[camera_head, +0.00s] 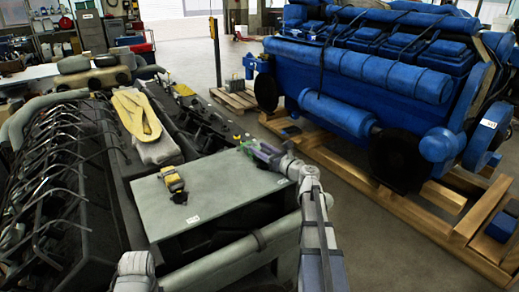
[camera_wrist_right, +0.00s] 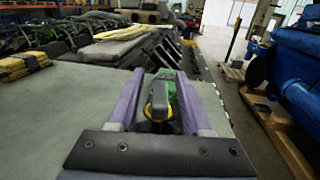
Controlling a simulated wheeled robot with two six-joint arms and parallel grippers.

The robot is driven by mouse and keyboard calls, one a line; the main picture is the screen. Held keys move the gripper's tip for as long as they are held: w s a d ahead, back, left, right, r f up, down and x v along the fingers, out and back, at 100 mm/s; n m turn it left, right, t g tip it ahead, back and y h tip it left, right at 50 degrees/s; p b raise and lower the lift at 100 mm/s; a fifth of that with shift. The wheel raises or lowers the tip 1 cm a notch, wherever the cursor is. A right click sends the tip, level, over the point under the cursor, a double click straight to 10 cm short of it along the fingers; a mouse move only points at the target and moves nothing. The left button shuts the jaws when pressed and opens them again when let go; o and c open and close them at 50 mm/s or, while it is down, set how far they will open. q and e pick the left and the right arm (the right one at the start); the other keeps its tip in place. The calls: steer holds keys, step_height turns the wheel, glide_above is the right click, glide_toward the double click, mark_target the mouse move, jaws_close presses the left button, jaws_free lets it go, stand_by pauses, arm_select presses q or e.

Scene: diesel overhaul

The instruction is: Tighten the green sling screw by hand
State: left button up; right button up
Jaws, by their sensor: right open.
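The green sling screw (camera_wrist_right: 168,90) shows in the right wrist view, with a dark, yellow-edged part in front of it. My right gripper (camera_head: 254,149) has purple fingers and reaches over that corner. In the wrist view its open fingers (camera_wrist_right: 159,76) stand on either side of the green part, with a visible gap to each finger. Whether they reach below its top I cannot tell. My left gripper is out of view.
The flat grey plate (camera_head: 215,197) carries a yellow-black item (camera_head: 173,181). A large blue engine (camera_head: 365,75) stands on a wooden pallet (camera_head: 375,190) to the right, with open floor between.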

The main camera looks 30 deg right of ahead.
steer(key=shift+w, duration=0.35)
jaws_close()
stand_by(0.4)
